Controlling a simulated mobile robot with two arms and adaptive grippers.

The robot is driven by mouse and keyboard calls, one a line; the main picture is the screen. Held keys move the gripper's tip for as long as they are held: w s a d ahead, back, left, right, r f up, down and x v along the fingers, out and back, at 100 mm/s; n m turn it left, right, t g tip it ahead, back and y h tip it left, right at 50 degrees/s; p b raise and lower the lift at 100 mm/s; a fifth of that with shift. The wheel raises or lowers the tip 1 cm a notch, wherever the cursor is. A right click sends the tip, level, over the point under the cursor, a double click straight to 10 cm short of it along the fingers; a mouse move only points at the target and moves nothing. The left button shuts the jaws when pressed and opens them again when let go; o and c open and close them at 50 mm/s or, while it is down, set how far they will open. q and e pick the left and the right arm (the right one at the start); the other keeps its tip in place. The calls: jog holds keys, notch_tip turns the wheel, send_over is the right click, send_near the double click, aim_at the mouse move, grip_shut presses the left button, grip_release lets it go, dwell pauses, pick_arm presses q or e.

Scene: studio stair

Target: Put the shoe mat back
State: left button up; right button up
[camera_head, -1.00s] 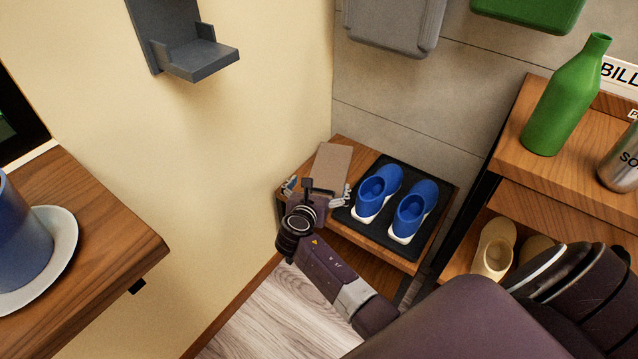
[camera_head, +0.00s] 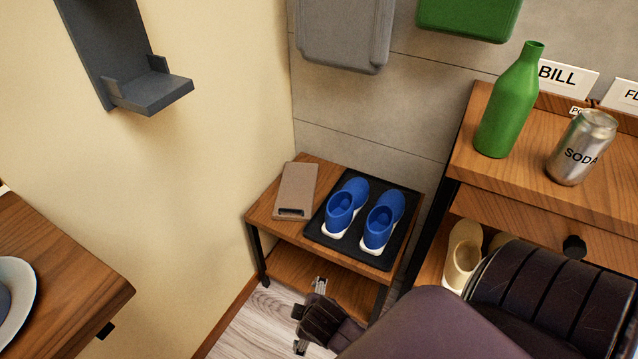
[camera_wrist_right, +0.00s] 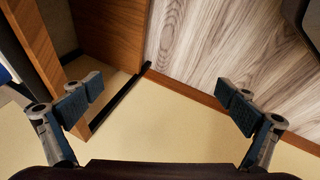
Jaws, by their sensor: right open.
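A black shoe mat (camera_head: 321,221) lies on the top of a small wooden bench (camera_head: 263,219) in the head view. A pair of blue shoes with white soles, one shoe (camera_head: 343,207) and the other (camera_head: 383,218), stands on the mat. My right gripper (camera_head: 310,315) is low in front of the bench, below its top and apart from the mat. The right wrist view shows its two fingers (camera_wrist_right: 163,100) spread wide with nothing between them. My left gripper is in neither view.
A flat brown box-like thing (camera_head: 296,190) lies on the bench left of the mat. A shelf unit (camera_head: 474,159) at right carries a green bottle (camera_head: 509,103) and a soda can (camera_head: 580,148). A table corner (camera_head: 85,270) juts in at left. Pale floor (camera_head: 255,316) is clear.

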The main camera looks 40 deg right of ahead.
jog(key=s+a+f+m+g+y, duration=0.1)
jog(key=s+a+f+m, duration=0.1)
jog(key=s, duration=0.2)
jog(key=s+a+f+m+g+y, duration=0.1)
jog(key=s+a+f+m, duration=0.1)
jog(key=s, duration=0.3)
jog(key=shift+s+f+m, duration=0.15)
jog(key=shift+s+m, duration=0.1)
jog(key=shift+m, duration=0.25)
